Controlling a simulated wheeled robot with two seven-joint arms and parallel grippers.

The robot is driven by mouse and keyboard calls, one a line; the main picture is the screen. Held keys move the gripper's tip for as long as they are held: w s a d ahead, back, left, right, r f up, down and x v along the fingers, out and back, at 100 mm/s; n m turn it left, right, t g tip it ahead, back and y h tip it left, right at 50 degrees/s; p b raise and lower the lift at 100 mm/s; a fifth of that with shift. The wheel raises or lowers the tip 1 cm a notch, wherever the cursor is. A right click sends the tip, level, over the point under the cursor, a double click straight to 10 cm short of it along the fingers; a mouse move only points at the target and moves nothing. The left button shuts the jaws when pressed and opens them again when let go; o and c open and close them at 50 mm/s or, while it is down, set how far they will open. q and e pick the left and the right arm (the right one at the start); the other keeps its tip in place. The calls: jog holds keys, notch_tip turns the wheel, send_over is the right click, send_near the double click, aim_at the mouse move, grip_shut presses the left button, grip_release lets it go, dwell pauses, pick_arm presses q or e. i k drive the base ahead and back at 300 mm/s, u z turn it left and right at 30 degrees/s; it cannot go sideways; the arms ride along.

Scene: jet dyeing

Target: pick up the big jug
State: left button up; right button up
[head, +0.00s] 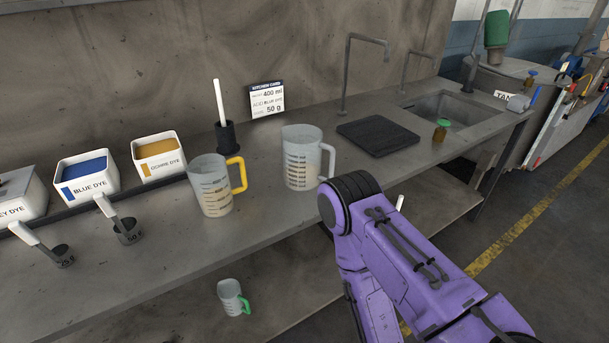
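A clear jug with a grey handle and dark markings (298,165) stands upright on the metal counter, right of centre in the head view. It looks the largest of the jugs. A second clear jug with a yellow handle (209,190) stands to its left and nearer. A small jug with a green handle (231,298) sits lower down, on the shelf under the counter. My purple right arm comes in from the lower right, and its dark joint is close to the right of the grey-handled jug in the picture. Neither gripper shows.
Blue (88,186) and ochre (158,165) dye boxes and two scoops are at the left. A dark holder with a white rod (227,136), a card (266,101), a black mat (378,137), a green-topped bottle (441,130) and a sink (450,107) line the counter (270,215).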

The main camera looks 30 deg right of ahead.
aim_at(302, 145)
jog(key=z, duration=0.9)
jog(key=i, duration=0.7)
jog(key=z, duration=0.1)
